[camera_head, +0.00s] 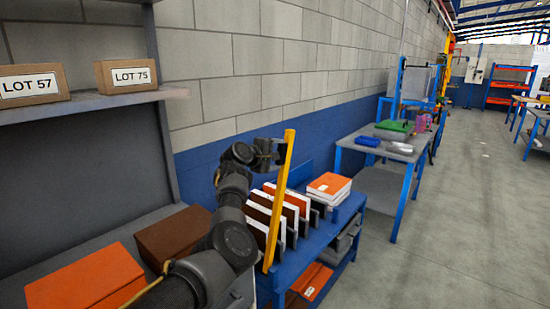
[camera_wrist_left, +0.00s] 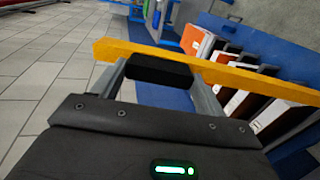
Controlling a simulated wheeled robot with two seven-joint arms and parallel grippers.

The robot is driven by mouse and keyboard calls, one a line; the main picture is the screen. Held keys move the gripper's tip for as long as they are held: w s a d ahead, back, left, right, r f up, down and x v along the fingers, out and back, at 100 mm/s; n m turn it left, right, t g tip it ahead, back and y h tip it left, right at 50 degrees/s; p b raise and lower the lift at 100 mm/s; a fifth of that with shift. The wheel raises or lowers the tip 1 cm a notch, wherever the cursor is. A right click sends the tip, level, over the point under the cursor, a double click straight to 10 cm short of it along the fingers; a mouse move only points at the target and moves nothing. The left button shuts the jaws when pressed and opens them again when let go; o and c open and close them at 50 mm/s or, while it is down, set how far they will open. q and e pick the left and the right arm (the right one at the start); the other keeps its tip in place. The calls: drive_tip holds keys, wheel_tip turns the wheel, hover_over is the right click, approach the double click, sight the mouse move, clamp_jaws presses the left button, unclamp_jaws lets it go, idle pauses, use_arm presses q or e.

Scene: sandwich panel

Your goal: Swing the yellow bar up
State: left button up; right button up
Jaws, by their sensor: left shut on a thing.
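The yellow bar (camera_head: 281,195) stands nearly upright, leaning a little to the right at its top, at the near end of the blue rack in the head view. My left gripper (camera_head: 272,155) is at the upper part of the bar. In the left wrist view the yellow bar (camera_wrist_left: 220,72) runs across the picture, and my left gripper (camera_wrist_left: 160,70) is shut on it, with a dark finger pad against the bar. The lower end of the bar is close to the rack's front edge. My right gripper is not in view.
The blue rack (camera_head: 318,236) holds several upright panels (camera_head: 262,212) in orange, white and brown. A stack of panels (camera_head: 329,186) lies behind them. Shelves with labelled boxes (camera_head: 128,75) stand at left. A blue-legged table (camera_head: 380,146) is farther back; the floor (camera_head: 440,220) at right is clear.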

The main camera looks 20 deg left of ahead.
use_arm(q)
drive_tip(key=shift+r, duration=0.15)
drive_tip(key=o, duration=1.4)
drive_tip(key=b+v, duration=0.3)
drive_tip(key=v, duration=0.7)
drive_tip(key=shift+s+a, duration=0.15)
drive_tip(key=shift+s, duration=0.25)
